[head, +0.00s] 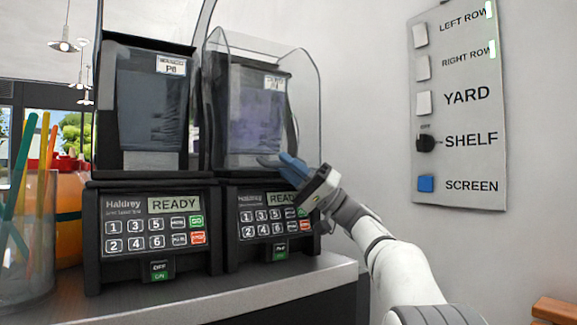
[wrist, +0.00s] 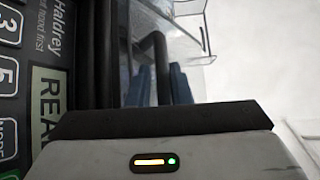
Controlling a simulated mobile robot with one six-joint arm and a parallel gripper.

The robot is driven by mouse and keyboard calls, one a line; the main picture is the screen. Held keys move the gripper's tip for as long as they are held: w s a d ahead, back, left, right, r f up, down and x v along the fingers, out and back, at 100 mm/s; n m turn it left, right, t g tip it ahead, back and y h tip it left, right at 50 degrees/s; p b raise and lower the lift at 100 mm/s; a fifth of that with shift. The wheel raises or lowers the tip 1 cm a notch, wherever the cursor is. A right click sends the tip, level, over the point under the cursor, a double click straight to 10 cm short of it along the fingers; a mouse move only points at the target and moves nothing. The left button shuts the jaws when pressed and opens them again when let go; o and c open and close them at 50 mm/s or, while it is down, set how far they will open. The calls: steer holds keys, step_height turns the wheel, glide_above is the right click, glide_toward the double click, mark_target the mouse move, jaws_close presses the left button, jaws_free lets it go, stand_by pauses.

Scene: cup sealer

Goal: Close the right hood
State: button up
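The right hood (head: 308,95) is a clear curved cover on the right sealer. It looks lowered around the jar, with its lower edge near the sealer's keypad top; a small remaining gap cannot be ruled out. It also shows as a clear sheet in the wrist view (wrist: 180,22). My gripper (head: 276,161) has blue fingers and is at the hood's lower front edge, just above the keypad. In the wrist view the fingers (wrist: 160,88) are partly hidden by my wrist housing. Whether they touch the hood is unclear.
The left sealer (head: 150,240) stands close beside the right sealer (head: 232,240); both displays read READY. The left hood (head: 207,18) looks raised. A wall panel (head: 458,110) with several switches is at right. A cup of coloured straws (head: 30,235) stands at left.

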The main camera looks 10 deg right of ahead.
steer(key=p+v, duration=0.1)
steer(key=v, duration=0.6)
steer(key=shift+d+f, duration=0.15)
steer(key=shift+d, duration=0.15)
